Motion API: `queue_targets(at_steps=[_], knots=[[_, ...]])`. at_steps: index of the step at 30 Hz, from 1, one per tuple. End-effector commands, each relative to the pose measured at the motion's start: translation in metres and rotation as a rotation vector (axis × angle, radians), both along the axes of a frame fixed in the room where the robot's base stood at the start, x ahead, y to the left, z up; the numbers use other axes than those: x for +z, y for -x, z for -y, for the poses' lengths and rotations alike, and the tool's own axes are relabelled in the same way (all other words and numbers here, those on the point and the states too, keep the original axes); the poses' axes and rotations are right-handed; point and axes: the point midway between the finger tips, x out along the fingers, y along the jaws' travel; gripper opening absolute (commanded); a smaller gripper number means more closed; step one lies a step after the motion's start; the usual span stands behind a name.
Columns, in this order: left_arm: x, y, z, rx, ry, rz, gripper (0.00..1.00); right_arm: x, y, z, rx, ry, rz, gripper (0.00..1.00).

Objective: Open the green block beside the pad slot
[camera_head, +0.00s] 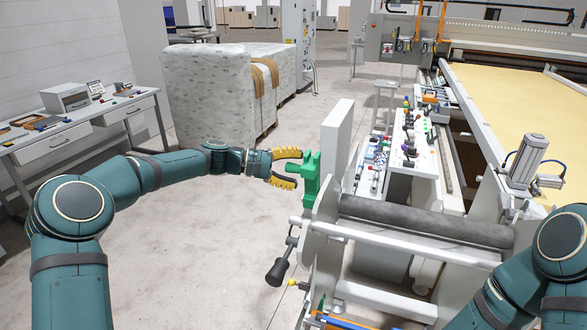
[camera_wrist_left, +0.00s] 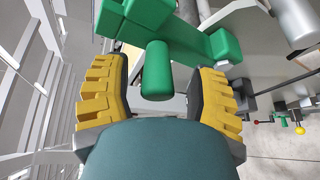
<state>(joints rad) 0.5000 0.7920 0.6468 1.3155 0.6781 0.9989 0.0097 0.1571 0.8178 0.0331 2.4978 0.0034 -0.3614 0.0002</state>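The green block (camera_head: 312,182) is mounted at the near end of the white machine, beside an upright pale panel (camera_head: 338,130). In the left wrist view the green block (camera_wrist_left: 220,46) spans the top, and its rounded green knob (camera_wrist_left: 156,72) points toward my palm. My left gripper (camera_head: 298,169) is open, its yellow fingers above and below the knob in the head view. In the left wrist view the fingers (camera_wrist_left: 157,75) stand on either side of the knob with gaps on both sides. I cannot make out the pad slot. My right gripper is out of view.
White wrapped bales (camera_head: 205,95) and a desk (camera_head: 70,130) are at left. The floor between is clear.

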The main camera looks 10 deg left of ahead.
Motion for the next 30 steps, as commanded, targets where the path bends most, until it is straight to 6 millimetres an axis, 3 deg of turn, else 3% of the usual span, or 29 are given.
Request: queue_targets(at_steps=[8,21,30], knots=[[0.003,0.001,-0.008,0.003,0.001,0.002,0.58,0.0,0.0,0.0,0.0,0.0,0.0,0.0],[0.019,0.02,-0.085,0.004,0.0,0.002,0.58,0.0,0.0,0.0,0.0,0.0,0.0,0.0],[0.024,0.028,-0.113,0.0,0.0,0.001,0.58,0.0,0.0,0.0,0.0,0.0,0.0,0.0]])
